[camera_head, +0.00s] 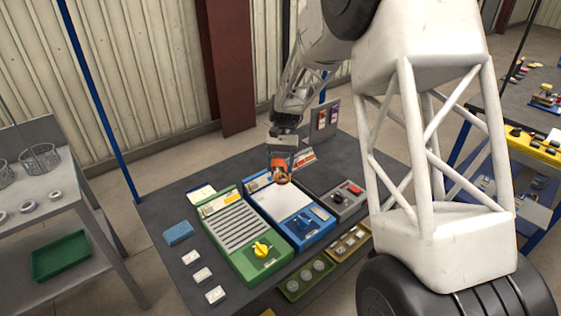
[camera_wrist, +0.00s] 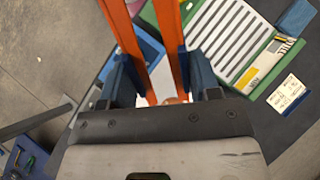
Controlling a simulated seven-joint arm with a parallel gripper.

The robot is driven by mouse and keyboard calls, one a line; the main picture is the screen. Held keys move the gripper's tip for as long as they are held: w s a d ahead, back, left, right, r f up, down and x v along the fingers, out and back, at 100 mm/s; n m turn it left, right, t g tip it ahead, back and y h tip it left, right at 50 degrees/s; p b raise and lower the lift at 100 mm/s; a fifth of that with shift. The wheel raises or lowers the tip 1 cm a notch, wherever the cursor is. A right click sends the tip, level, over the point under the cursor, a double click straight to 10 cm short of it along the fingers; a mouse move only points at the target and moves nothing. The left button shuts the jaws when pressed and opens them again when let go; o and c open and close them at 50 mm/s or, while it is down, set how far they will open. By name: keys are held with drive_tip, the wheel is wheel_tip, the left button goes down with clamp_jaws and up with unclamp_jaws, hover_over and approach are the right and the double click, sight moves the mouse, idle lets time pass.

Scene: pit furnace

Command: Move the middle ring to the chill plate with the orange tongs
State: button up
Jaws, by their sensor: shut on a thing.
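My gripper (camera_head: 284,147) is shut on the orange tongs (camera_head: 279,166) above the far end of the blue unit. The tongs' two long arms (camera_wrist: 122,40) also show in the wrist view, between my blue-grey fingers (camera_wrist: 160,85). A small orange-brown shape (camera_head: 283,179) is at the tongs' lower end; I cannot tell whether it is a ring. The green unit (camera_head: 258,278) has a slatted top and a yellow knob; it may be the chill plate. The blue unit (camera_head: 303,247) has a white top. Several pale rings (camera_head: 55,196) lie on the left bench.
A grey box with a red part (camera_head: 345,198) stands right of the blue unit. Small labelled blocks (camera_head: 203,276) and a blue block (camera_head: 179,233) lie left of the green unit. A green tray of round pieces (camera_head: 292,287) is at the front. Dark table (camera_head: 160,208) is bare at far left.

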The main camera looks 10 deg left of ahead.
wheel_tip(320, 180, down, 6)
drive_tip(key=shift+f, duration=0.25)
idle(0.5)
drive_tip(key=o, duration=0.9)
wheel_tip(320, 180, up, 10)
idle(0.9)
